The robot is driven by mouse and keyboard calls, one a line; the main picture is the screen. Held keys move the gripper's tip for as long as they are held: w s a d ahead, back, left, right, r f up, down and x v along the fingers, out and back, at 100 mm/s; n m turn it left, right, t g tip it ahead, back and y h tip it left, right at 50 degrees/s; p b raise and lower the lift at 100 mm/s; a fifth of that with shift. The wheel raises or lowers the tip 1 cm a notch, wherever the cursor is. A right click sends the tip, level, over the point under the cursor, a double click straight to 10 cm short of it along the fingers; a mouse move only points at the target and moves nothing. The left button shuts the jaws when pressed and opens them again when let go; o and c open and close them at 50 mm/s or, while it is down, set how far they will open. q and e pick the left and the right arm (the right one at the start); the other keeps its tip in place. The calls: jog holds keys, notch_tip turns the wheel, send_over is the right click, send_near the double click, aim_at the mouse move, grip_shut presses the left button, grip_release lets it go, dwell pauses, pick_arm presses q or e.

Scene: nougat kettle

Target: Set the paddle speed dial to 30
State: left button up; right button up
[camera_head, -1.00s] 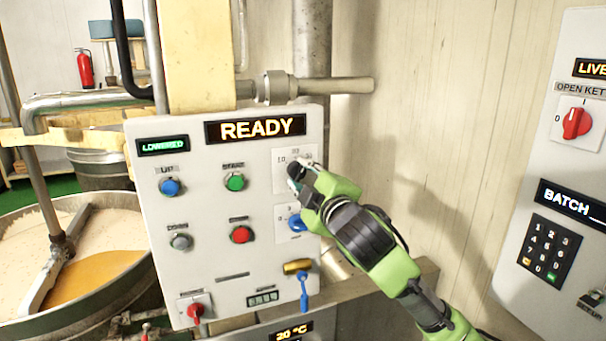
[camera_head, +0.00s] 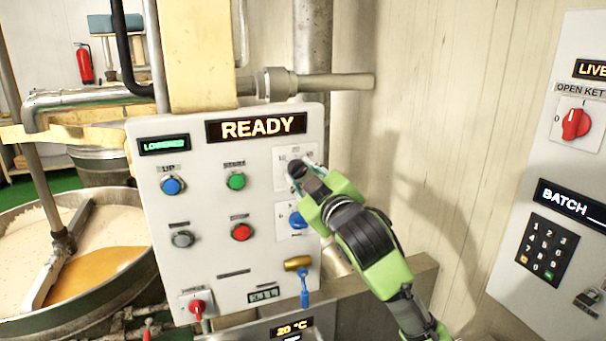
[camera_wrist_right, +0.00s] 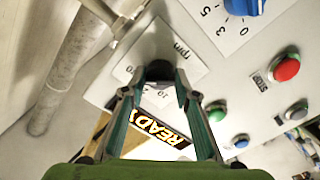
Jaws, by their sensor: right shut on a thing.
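The paddle speed dial is a dark knob (camera_wrist_right: 160,71) on a white scale plate (camera_head: 283,180) at the upper right of the control panel, under the READY display. The plate shows "rpm" in the right wrist view. My right gripper (camera_head: 300,175) is shut on this knob, with one finger on each side of it in the right wrist view (camera_wrist_right: 158,92). The gripper covers much of the knob and part of the scale, so I cannot read the pointer's setting. My left gripper is not in view.
A blue knob (camera_head: 297,219) sits just below the dial. Blue, green, grey and red (camera_head: 241,232) buttons lie to its left. The kettle (camera_head: 120,287) stands left; a second panel (camera_head: 554,180) stands right.

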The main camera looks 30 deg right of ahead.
jog(key=shift+d+r, duration=0.1)
jog(key=shift+r, duration=0.3)
jog(key=o, duration=1.1)
jog(key=shift+w+f, duration=0.25)
jog(key=shift+f, duration=0.05)
jog(key=shift+s, duration=0.1)
jog(key=v, duration=0.7)
jog(key=shift+s, duration=0.2)
